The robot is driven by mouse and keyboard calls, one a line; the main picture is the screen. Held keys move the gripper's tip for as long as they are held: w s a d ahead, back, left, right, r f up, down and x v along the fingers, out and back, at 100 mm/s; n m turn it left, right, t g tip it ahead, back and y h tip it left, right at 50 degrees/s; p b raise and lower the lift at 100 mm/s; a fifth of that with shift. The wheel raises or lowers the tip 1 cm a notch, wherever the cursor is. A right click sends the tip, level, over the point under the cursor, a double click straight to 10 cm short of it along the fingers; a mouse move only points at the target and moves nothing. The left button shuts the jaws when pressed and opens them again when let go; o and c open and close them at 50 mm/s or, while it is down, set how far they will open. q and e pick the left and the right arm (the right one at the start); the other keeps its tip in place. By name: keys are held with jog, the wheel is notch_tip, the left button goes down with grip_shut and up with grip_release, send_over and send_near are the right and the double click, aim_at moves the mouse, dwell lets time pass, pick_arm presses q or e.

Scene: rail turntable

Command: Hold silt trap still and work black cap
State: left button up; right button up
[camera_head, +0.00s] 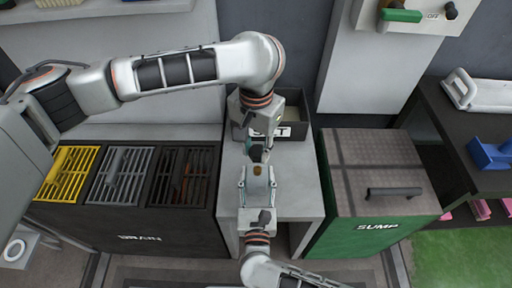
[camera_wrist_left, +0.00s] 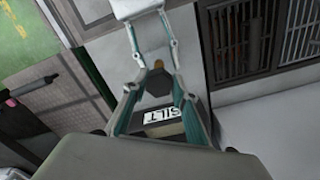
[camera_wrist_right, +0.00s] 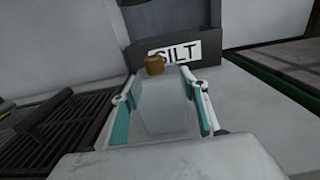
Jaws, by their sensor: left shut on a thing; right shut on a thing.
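The silt trap is a pale, cloudy body with a brass-coloured neck on top. In the right wrist view the silt trap (camera_wrist_right: 168,105) sits between the fingers of my right gripper (camera_wrist_right: 162,108), which is shut on it. In the head view the brass neck (camera_head: 257,170) is bare, above the grey stand. My left gripper (camera_head: 258,152) points down just behind it. In the left wrist view the black cap (camera_wrist_left: 154,90) is between the fingertips of my left gripper (camera_wrist_left: 153,92). The cap is apart from the neck, as the right wrist view shows the neck uncapped.
A dark bin labelled SILT (camera_head: 299,131) stands behind the grippers on the grey stand (camera_head: 300,185). A drain cabinet (camera_head: 130,223) with yellow, grey and rusty grates is left. A green sump box (camera_head: 345,240) with a handled lid is right. A dark shelf (camera_head: 455,130) holds blue and pink items.

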aim_at(256, 170)
pick_arm(q)
jog(key=shift+f, duration=0.15)
jog(key=shift+f, duration=1.75)
jog(key=shift+f, duration=1.8)
dwell(1.5)
jog(key=shift+c, duration=0.6)
jog(key=m, duration=0.4)
jog(key=shift+w, duration=0.1)
jog(key=shift+m, duration=1)
